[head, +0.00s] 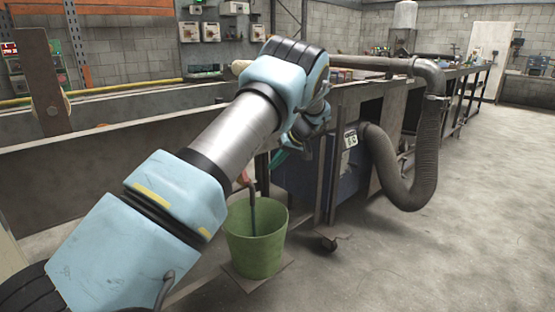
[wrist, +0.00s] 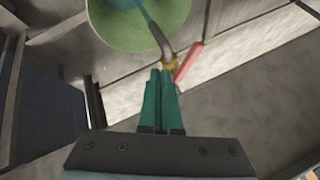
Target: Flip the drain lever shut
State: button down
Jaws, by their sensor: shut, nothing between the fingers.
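The drain lever (wrist: 188,61) is a red bar in the wrist view, slanting up and right beside a brass fitting (wrist: 169,64) at the end of a grey drain pipe (wrist: 157,38). In the head view a small part of the red lever (head: 243,178) shows at the edge of my arm, above the bucket. My gripper (wrist: 161,72) has green fingers that are shut and empty. In the wrist view its tips appear just below the fitting, left of the lever. I cannot tell if they touch. In the head view my gripper (head: 277,158) is partly hidden behind my arm.
A green bucket (head: 256,243) stands on a flat plate under the pipe, with a hose running into it. A dark blue cabinet (head: 345,176) and a thick grey duct (head: 429,140) are to the right. The concrete floor at the right is clear.

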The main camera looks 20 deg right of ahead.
jog(key=w+a+f, duration=0.2)
jog(key=a+f, duration=0.2)
jog(key=a, duration=0.2)
jog(key=shift+w+p, duration=0.15)
jog(key=shift+p, duration=0.25)
jog(key=shift+a, duration=0.1)
jog(key=shift+a, duration=0.2)
